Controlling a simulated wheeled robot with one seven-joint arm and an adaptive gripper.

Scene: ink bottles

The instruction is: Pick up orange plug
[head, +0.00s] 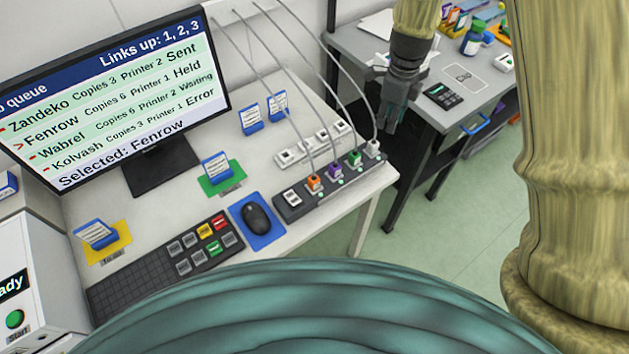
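The orange plug (314,183) sits upright in a dark power strip (290,212) on the white desk, with a grey cable rising from it. A purple plug (335,171), a green plug (355,158) and a white plug (374,147) stand in the same strip to its right. My gripper (389,122) points down at the desk's right edge, up and to the right of the orange plug and apart from it. It shows nearly side-on, so I cannot tell its finger gap. I see nothing held in it.
A white socket strip (310,146) lies behind the dark one. Grey cables (318,63) hang over both. A mouse (257,218) on a blue pad, a keyboard (165,265) and a monitor (110,95) are left. A grey side table (400,72) stands at right.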

